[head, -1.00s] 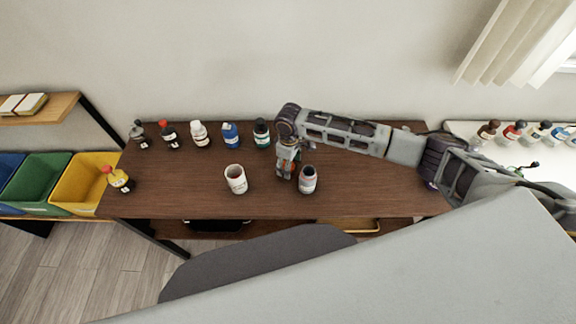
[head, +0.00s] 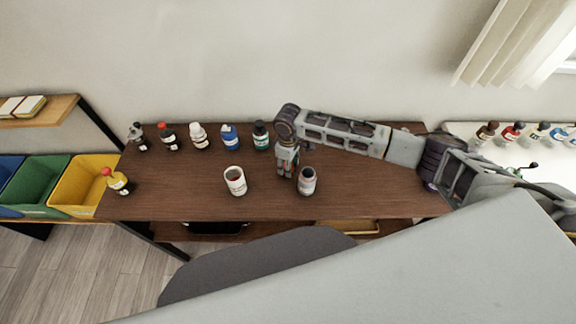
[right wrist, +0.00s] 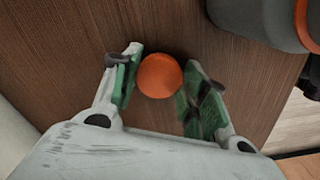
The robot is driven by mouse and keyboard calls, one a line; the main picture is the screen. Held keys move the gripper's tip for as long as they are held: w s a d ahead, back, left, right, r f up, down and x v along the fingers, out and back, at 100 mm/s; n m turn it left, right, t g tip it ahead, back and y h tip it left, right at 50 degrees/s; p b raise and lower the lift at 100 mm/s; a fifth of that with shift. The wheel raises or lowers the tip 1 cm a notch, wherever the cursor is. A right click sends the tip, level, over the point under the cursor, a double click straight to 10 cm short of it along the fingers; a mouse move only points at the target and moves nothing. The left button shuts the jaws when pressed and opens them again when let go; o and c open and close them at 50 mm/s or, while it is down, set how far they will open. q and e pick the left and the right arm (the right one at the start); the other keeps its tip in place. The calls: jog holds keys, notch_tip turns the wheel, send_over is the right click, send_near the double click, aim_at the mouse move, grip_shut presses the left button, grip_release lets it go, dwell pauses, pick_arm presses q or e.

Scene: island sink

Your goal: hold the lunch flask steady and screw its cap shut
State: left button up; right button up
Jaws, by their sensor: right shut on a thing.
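A grey, open-topped container with a pale label (head: 307,181), which looks like the lunch flask, stands upright on the brown table. Its grey side and orange band also show in the right wrist view (right wrist: 268,18). My right gripper (head: 286,174) points down just left of it, apart from it. In the right wrist view, my right gripper (right wrist: 158,88) has its green-padded fingers around a round orange piece (right wrist: 160,76), probably the cap, and is shut on it. The piece is hidden behind the gripper in the head view. My left gripper is not in view.
A white cup-like container (head: 235,181) stands to the left on the table (head: 190,195).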

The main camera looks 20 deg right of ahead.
notch_tip(320, 180, up, 10)
jog(key=shift+f, duration=0.15)
dwell(0.4)
dwell(0.4)
